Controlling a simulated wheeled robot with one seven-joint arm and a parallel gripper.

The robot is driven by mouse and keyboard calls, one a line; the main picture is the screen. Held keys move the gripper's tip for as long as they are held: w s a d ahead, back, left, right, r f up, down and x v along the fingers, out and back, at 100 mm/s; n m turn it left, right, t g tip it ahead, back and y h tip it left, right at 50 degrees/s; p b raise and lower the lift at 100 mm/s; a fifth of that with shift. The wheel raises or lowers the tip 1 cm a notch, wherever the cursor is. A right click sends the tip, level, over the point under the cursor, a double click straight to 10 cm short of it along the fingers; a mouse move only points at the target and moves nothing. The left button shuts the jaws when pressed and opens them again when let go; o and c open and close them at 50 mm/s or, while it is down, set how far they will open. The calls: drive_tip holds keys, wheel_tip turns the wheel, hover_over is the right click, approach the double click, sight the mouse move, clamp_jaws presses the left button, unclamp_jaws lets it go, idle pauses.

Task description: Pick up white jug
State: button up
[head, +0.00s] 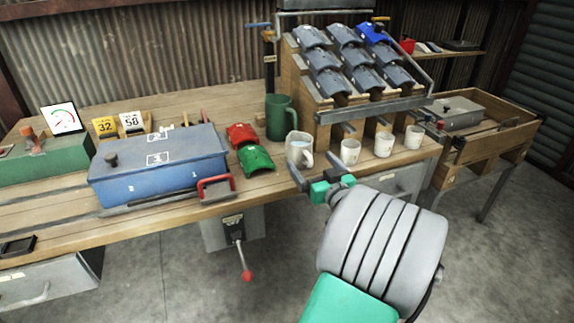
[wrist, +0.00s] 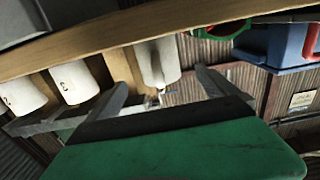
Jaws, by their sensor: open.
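The white jug (head: 299,147) stands upright near the front edge of the wooden workbench, its handle toward the right. My gripper (head: 316,171) is open and empty, just in front of the jug and a little below it in the picture. In the wrist view, the white jug (wrist: 157,62) shows beyond and between the two spread fingers of my gripper (wrist: 162,84). I see no contact between the fingers and the jug.
Several white cups (head: 350,151) stand right of the jug. Green (head: 255,159) and red (head: 241,135) curved pieces and a blue toolbox (head: 160,165) lie left. A rack of grey parts (head: 333,83) rises behind.

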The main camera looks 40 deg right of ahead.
sight(305, 150)
drive_tip(key=shift+w+d, duration=0.2)
drive_tip(key=shift+d, duration=0.15)
drive_tip(key=x, duration=0.7)
drive_tip(key=shift+w+a+r, duration=0.2)
drive_tip(key=shift+a, duration=0.05)
drive_tip(key=c, duration=1.9)
drive_tip(key=shift+r, duration=0.1)
drive_tip(key=shift+c, duration=1)
drive_tip(key=shift+d+r, duration=0.1)
drive_tip(key=shift+r, duration=0.2)
wheel_tip(305, 150, up, 3)
drive_tip(key=shift+f+p, duration=0.25)
drive_tip(key=shift+p, duration=0.4)
drive_tip(key=s+a+r+p, duration=0.2)
drive_tip(key=s+a+r, duration=0.6)
drive_tip(key=s+r, duration=0.25)
drive_tip(key=w+a+f+n+y, duration=0.2)
drive_tip(key=w+a+y, duration=0.1)
drive_tip(key=a, duration=0.6)
drive_tip(key=w+a+f+n+y+p, duration=0.1)
drive_tip(key=w+a+n+y, duration=0.25)
drive_tip(key=a, duration=0.65)
drive_tip(key=w+a+f+n+y, duration=0.15)
drive_tip(key=a+y, duration=0.25)
drive_tip(key=a, duration=0.5)
drive_tip(key=w+r+p, duration=0.3)
drive_tip(key=r+p, duration=0.4)
drive_tip(key=p, duration=1.3)
drive_tip(key=shift+r, duration=0.25)
